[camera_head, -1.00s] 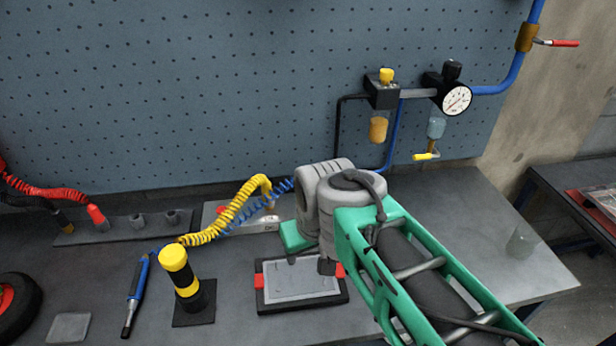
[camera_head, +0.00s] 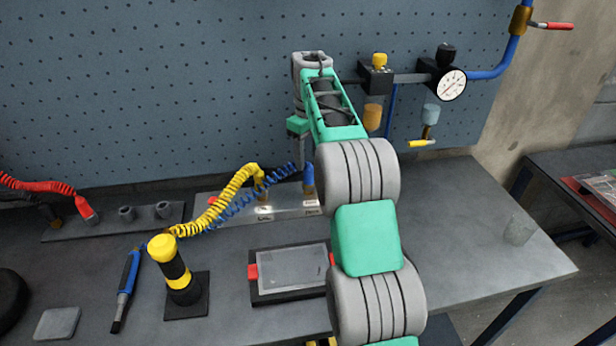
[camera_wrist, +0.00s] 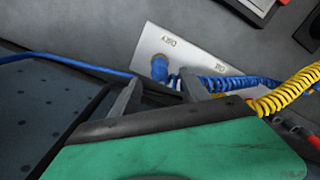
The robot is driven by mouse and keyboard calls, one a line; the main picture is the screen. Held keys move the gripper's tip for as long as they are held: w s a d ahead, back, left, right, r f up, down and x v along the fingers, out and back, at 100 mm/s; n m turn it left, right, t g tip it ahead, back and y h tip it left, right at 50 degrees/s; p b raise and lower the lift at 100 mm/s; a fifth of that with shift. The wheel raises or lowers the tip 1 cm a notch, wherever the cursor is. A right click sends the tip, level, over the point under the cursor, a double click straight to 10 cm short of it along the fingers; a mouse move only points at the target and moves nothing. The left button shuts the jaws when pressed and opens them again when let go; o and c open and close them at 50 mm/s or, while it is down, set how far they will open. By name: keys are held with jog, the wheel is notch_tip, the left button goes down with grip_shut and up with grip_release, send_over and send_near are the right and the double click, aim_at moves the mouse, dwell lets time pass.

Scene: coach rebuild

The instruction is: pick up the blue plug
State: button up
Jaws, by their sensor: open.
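The blue plug (camera_head: 308,178) stands upright at the right end of a pale labelled plate at the back of the bench, with a coiled blue hose beside it. In the wrist view the blue plug (camera_wrist: 159,68) shows just beyond and between my two fingertips. My gripper (camera_head: 297,151) is above and slightly left of the plug in the head view. Whether the fingers touch the plug cannot be told.
The pale plate (camera_head: 285,202) also bears a yellow coiled hose (camera_head: 228,198). A yellow-and-black post (camera_head: 177,270), a blue pen-like tool (camera_head: 126,288) and a framed grey panel (camera_head: 292,270) are nearer. The pegboard (camera_head: 150,90) rises behind. The bench's right side is mostly clear.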

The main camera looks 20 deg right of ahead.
aim_at(309, 167)
notch_tip(309, 167, down, 7)
jog(key=shift+d+r+p, duration=0.1)
jog(key=shift+r+p, duration=0.1)
jog(key=shift+p, duration=0.2)
jog(key=shift+s, duration=0.1)
jog(key=shift+c, duration=0.3)
grip_shut()
